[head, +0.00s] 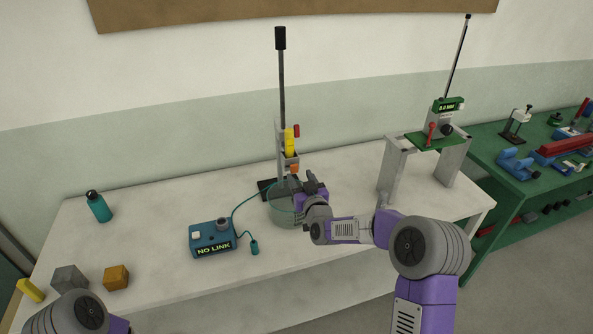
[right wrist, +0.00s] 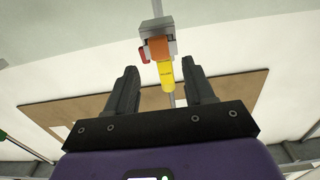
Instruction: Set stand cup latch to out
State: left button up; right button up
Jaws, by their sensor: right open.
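A stand with a tall dark rod (head: 281,85) stands at the back of the white table. Its carriage bears a yellow cylinder (head: 290,142), a red tab (head: 296,130) and an orange block (head: 294,168). I cannot tell which of these parts is the cup latch, or its setting. A clear glass vessel (head: 286,213) stands at the stand's foot. My right gripper (head: 314,184) is just right of the carriage's lower end, above the vessel. In the right wrist view its open jaws (right wrist: 163,80) are empty. The yellow cylinder (right wrist: 164,76), orange block (right wrist: 158,48) and red tab (right wrist: 143,52) appear beyond them.
A teal bottle (head: 98,206), grey block (head: 70,279) and orange block (head: 116,277) are at left. A metal-legged stand (head: 392,170) is at right.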

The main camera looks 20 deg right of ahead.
aim_at(295, 168)
jog(key=shift+w+a, duration=0.1)
jog(key=shift+w, duration=2.1)
jog(key=shift+c, duration=0.4)
grip_shut()
